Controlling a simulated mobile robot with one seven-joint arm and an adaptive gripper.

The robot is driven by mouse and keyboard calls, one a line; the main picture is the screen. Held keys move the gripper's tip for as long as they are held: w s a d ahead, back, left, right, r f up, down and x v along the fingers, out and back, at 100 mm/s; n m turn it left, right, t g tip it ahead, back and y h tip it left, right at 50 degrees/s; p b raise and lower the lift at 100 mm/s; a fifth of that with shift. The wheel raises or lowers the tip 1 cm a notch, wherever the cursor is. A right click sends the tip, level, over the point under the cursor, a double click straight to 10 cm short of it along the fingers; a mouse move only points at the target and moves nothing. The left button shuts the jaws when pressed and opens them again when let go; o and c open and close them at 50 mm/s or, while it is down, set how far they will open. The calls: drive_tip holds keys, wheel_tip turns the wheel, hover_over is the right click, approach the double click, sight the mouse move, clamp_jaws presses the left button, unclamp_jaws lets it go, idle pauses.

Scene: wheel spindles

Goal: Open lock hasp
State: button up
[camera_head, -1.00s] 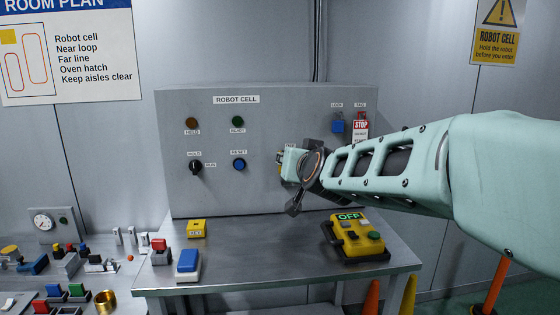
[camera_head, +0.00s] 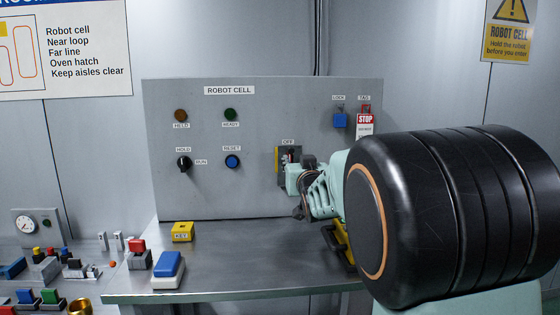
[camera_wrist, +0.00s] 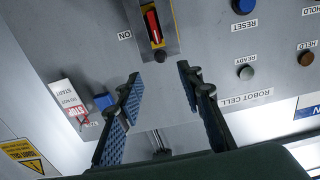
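The isolator switch (camera_head: 283,158) on the upright panel has a grey and yellow plate under an OFF label. In the wrist view its red handle (camera_wrist: 152,24) shows, with an ON label beside it and a dark round part (camera_wrist: 160,57) at the plate's edge. I cannot clearly make out a separate lock hasp. A blue padlock (camera_head: 340,120) hangs under LOCK. A red-and-white STOP tag (camera_head: 365,126) hangs under TAG, with a small red part above it. My gripper (camera_wrist: 160,80) is open and empty, its fingers apart, with the switch beyond its tips. It partly covers the switch's lower right in the head view.
The panel also carries a HOLD/RUN knob (camera_head: 184,163), a blue RESET button (camera_head: 232,161) and lamps. On the bench stand a yellow KEY block (camera_head: 183,231) and a blue-topped block (camera_head: 168,270). My arm mostly hides a yellow pendant (camera_head: 338,250). The bench's middle is clear.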

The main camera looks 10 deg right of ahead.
sight(291, 151)
drive_tip(key=w+p, duration=0.1)
drive_tip(key=w, duration=0.9)
drive_tip(key=shift+w, duration=0.3)
drive_tip(key=shift+r, duration=0.1)
clamp_jaws()
